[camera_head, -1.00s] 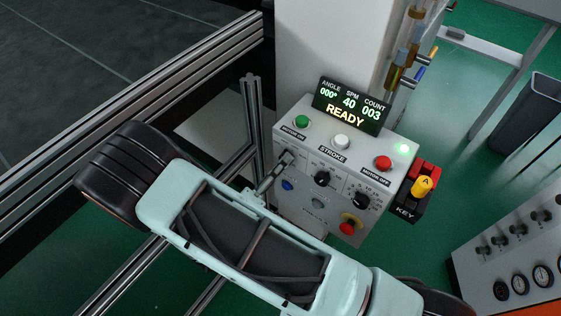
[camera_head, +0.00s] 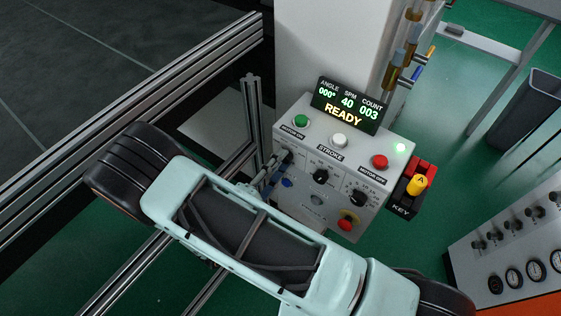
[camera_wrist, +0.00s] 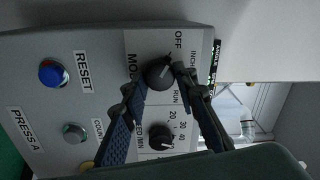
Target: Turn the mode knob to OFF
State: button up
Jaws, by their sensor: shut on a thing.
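The mode knob (camera_wrist: 159,75) is black and round, on a white plate with the labels OFF, INCH and RUN beside it in the wrist view. My gripper (camera_wrist: 156,80) is shut on it, one finger on each side. The knob's pointer is too dark and small to read with certainty. In the head view the mode knob (camera_head: 286,156) is at the left of the control panel (camera_head: 330,212), partly hidden by my gripper (camera_head: 278,168). The display (camera_head: 349,105) reads READY.
Metal rails (camera_head: 150,110) run at the left.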

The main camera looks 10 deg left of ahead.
dwell(0.5)
jog(key=o, duration=1.2)
jog(key=shift+c, duration=0.2)
jog(key=shift+s, duration=0.1)
jog(key=v, duration=1.1)
jog(key=shift+s+a, duration=0.15)
jog(key=shift+s, duration=0.25)
